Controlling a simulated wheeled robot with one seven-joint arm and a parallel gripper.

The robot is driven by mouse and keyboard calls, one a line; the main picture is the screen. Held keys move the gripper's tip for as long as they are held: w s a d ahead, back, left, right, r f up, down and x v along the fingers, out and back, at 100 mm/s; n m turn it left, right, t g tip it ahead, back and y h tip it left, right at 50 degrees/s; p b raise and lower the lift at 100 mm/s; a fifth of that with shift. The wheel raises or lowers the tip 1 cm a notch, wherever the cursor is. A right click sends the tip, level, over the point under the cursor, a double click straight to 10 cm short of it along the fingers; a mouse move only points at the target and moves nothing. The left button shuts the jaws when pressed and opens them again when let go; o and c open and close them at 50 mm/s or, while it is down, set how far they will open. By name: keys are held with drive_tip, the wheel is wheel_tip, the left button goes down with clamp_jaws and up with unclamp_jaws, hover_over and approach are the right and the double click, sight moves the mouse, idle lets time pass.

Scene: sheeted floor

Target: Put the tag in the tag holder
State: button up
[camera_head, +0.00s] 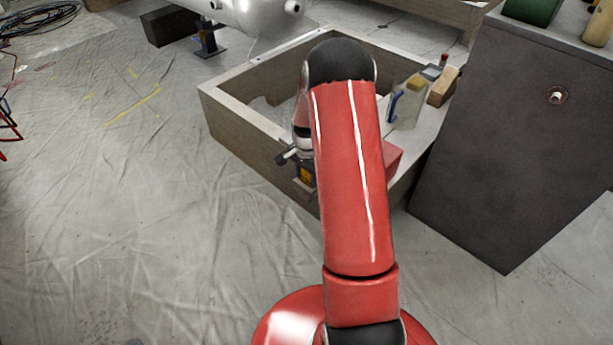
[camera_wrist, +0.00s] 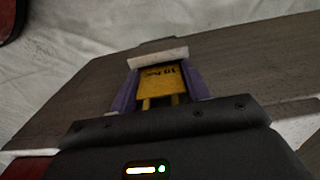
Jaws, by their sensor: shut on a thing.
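A yellow tag (camera_wrist: 160,80) with dark lettering shows in the middle of the wrist view, against the wooden side of an open box. Purple pieces (camera_wrist: 194,84) flank it on both sides, and a pale bar (camera_wrist: 158,58) crosses its top edge; they look like the tag holder on the box wall. My gripper (camera_wrist: 160,100) is shut on the tag, at the holder. How deep the tag sits between the purple sides is hard to tell. In the head view, a small yellow patch of the tag (camera_head: 307,174) shows beside my red arm, which hides most of the gripper.
The wooden box (camera_head: 245,125) stands on the sheeted floor. A red block (camera_head: 392,158), a pale bottle (camera_head: 409,102) and a wooden block (camera_head: 443,86) are at its right side. A dark cabinet (camera_head: 500,150) stands close on the right. The floor at left is mostly clear.

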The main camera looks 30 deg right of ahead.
drive_tip(key=shift+f, duration=0.2)
drive_tip(key=o, duration=0.9)
drive_tip(key=shift+o, duration=0.2)
drive_tip(key=shift+r, duration=0.1)
